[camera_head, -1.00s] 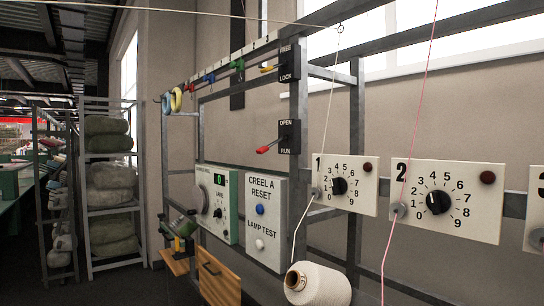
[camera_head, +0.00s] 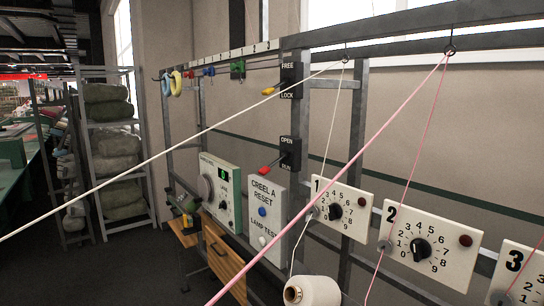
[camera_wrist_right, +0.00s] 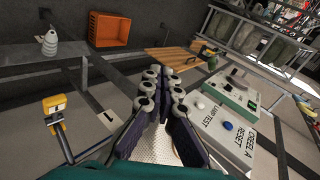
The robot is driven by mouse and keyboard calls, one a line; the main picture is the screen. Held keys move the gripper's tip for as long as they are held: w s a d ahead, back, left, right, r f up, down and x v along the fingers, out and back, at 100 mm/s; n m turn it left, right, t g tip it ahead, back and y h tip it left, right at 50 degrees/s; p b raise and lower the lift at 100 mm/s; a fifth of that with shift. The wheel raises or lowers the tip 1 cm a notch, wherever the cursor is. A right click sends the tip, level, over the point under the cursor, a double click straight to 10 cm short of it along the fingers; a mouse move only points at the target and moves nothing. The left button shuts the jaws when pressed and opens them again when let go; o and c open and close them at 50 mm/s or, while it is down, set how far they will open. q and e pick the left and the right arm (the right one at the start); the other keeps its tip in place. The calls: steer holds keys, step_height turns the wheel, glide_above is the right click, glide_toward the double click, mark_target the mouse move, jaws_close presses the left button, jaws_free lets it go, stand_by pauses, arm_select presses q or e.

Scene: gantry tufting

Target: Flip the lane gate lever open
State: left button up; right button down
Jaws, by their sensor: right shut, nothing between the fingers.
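The lane gate lever has a red handle (camera_head: 268,170) on a black plate (camera_head: 290,153) marked OPEN at the top and RUN at the bottom, fixed to the grey frame in the head view. Its handle sticks out to the left and slightly down, towards the RUN side. The lever is not visible in the right wrist view. My right gripper (camera_wrist_right: 165,82) shows in the right wrist view with its dark fingers shut and empty, left of the CREEL A RESET box (camera_wrist_right: 246,142). Neither gripper shows in the head view.
A yellow-handled lever (camera_head: 268,91) marked FREE and LOCK sits above. White yarn (camera_head: 180,148) and pink yarn (camera_head: 345,160) cross the head view. Numbered dial plates (camera_head: 343,209), a yarn cone (camera_head: 312,291) and a wooden board (camera_head: 224,262) stand nearby. An orange crate (camera_wrist_right: 115,30) lies beyond the gripper.

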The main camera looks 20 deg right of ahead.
mark_target(274, 163)
steer(key=w+d+r+m+t+p, duration=0.1)
steer(key=w+d+r+m+p, duration=0.2)
steer(key=r, duration=0.7)
steer(key=w+d+r+m+t+p, duration=0.2)
steer(key=w+r+m+p, duration=0.3)
steer(key=r+p, duration=0.5)
steer(key=w+d+r+m+t+p, duration=0.1)
steer(key=w+d+r+m+p, duration=0.3)
steer(key=r, duration=0.7)
steer(key=w+m+p, duration=0.1)
steer(key=m+p, duration=0.1)
steer(key=m, duration=0.1)
steer(key=shift+w, duration=0.1)
steer(key=shift+w, duration=0.1)
steer(key=w+a+p, duration=0.3)
steer(key=w+p, duration=0.1)
steer(key=w, duration=0.4)
steer(key=shift+w+a+r, duration=0.2)
steer(key=shift+w+r, duration=0.05)
steer(key=shift+w, duration=0.1)
